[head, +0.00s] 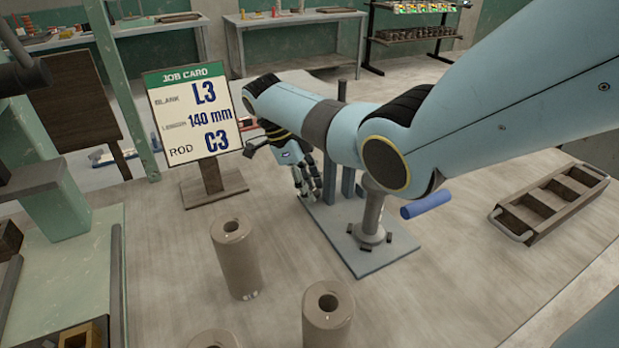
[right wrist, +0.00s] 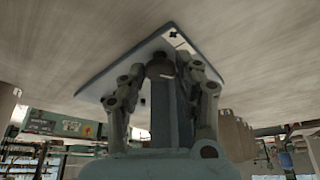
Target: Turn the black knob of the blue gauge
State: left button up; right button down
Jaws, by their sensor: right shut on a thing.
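The blue gauge stands on a grey-blue base plate (head: 384,263) on the bench, with blue uprights (head: 347,183) partly behind my right arm. A grey post with a blue bar handle (head: 427,204) rises from the same plate. My right gripper (head: 306,188) is low at the plate's left side, by the uprights. In the right wrist view its fingers (right wrist: 165,85) sit on both sides of a blue upright (right wrist: 162,112) and a dark round knob (right wrist: 160,68). It is shut on what looks like this knob; the exact contact is hard to see. My left gripper is not seen.
A job card (head: 198,112) on a wooden stand is behind left. Brown clay cylinders (head: 236,258) (head: 328,316) stand in front. A wooden tray (head: 550,203) with metal handles lies at right. The bench between plate and tray is clear.

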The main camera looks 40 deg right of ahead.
dwell(0.3)
jog(key=c, duration=0.9)
grip_release()
jog(key=shift+c, duration=0.2)
jog(key=shift+r, duration=0.1)
jog(key=v, duration=0.7)
jog(key=shift+r, duration=0.2)
jog(key=shift+w, duration=0.1)
